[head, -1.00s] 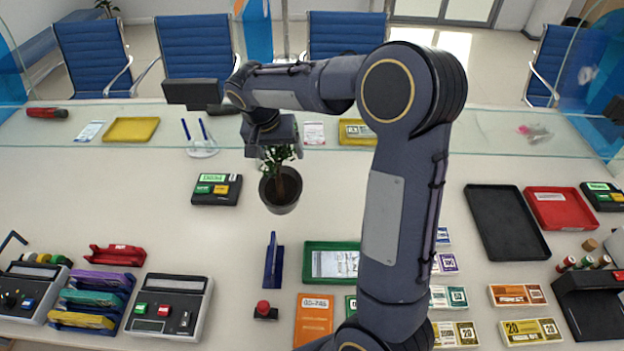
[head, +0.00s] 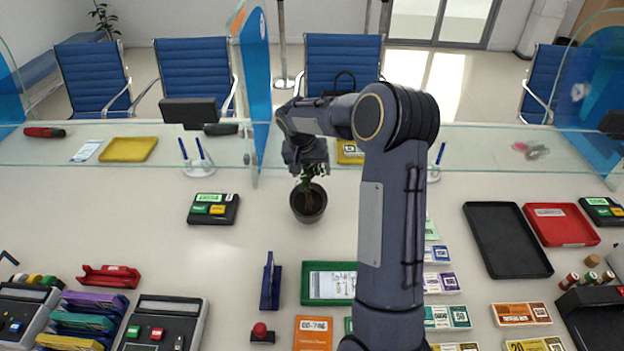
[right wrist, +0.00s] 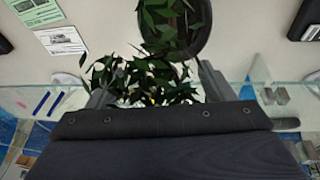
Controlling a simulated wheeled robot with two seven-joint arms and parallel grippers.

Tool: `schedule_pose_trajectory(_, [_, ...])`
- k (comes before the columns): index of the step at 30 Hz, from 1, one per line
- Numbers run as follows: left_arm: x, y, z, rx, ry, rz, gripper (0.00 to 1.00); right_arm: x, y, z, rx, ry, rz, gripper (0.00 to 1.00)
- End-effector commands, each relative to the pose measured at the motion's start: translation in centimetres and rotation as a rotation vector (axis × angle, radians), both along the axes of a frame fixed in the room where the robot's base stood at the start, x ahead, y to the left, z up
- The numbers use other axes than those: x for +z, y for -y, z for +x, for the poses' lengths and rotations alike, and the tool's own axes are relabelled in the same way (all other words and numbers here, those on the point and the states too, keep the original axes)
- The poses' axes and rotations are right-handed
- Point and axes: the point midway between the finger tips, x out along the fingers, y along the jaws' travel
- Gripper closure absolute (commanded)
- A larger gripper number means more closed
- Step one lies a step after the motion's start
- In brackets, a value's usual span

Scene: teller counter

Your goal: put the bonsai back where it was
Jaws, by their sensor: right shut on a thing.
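The bonsai (head: 308,203) is a small green plant in a dark round pot, over the counter just on my side of the glass screen. My right gripper (head: 308,168) is above it, shut on the plant's upper part. In the right wrist view the leaves (right wrist: 145,80) sit between the two fingers, and the pot (right wrist: 180,25) shows beyond them. I cannot tell whether the pot touches the counter. My left gripper is not in view.
A card terminal (head: 213,209) stands left of the pot. A blue stand (head: 270,281) and green tray (head: 306,299) lie nearer me. The glass screen (head: 256,150) is close behind. Bare counter surrounds the pot.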

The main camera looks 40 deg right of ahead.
Motion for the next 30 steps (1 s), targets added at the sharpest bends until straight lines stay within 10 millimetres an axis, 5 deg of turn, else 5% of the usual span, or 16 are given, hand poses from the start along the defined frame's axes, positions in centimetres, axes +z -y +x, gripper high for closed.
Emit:
schedule_pose_trajectory(9, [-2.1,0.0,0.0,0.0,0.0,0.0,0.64,-3.7,0.8,0.2,-0.001,0.002,-0.001,0.96])
schedule_pose_trajectory(19, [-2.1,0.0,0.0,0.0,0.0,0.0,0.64,-3.9,0.8,0.2,-0.001,0.003,-0.001,0.96])
schedule_pose_trajectory(20, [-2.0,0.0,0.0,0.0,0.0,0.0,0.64,-4.0,0.8,0.1,-0.001,0.0,0.0,0.21])
schedule_pose_trajectory(24, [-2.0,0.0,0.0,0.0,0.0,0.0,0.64,-3.9,0.8,0.1,-0.001,0.0,0.0,0.03])
schedule_pose_trajectory(30, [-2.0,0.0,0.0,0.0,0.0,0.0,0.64,-3.9,0.8,0.1,-0.001,0.0,0.0,0.03])
